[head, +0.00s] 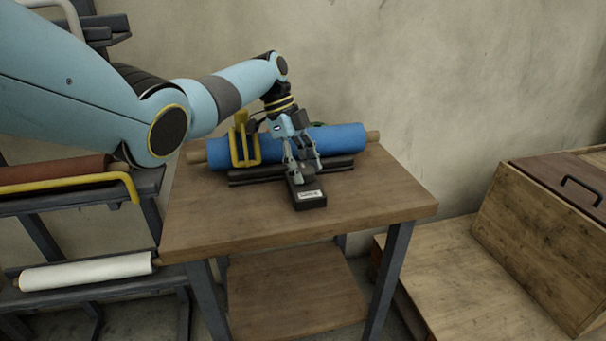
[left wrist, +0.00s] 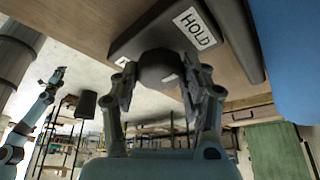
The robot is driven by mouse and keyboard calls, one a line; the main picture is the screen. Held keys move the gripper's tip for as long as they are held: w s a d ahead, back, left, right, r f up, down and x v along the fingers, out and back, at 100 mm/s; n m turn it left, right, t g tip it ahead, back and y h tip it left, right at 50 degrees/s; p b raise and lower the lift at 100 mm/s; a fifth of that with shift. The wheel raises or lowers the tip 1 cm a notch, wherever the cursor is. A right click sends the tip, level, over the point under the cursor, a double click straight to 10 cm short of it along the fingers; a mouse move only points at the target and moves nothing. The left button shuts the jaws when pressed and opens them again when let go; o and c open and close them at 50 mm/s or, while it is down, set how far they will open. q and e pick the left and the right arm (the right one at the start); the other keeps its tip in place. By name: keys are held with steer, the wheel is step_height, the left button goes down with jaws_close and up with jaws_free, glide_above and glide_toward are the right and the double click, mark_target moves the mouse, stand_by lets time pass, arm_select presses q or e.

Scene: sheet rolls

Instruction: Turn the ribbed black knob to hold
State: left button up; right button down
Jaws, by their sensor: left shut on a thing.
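A black box (head: 309,194) with a white label lies on the wooden table, in front of the blue roll. In the left wrist view the box (left wrist: 140,38) has a label (left wrist: 195,27) reading HOLD. My left gripper (head: 302,172) reaches down over the box. In the left wrist view my left gripper (left wrist: 160,85) has its two fingers on either side of the dark knob (left wrist: 158,66), shut on it. My right gripper (left wrist: 57,76) shows small and far off in the left wrist view.
A blue roll (head: 340,137) lies across the table (head: 240,212) behind the box, with a yellow bracket (head: 243,148) at its left. A rack (head: 95,205) with rolls stands left; a wooden chest (head: 540,235) stands right. The table's front is clear.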

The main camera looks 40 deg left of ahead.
stand_by(0.3)
arm_select(q)
steer(key=o, duration=1.1)
steer(key=shift+a+r, duration=0.1)
steer(key=v, duration=0.7)
steer(key=shift+r, duration=0.15)
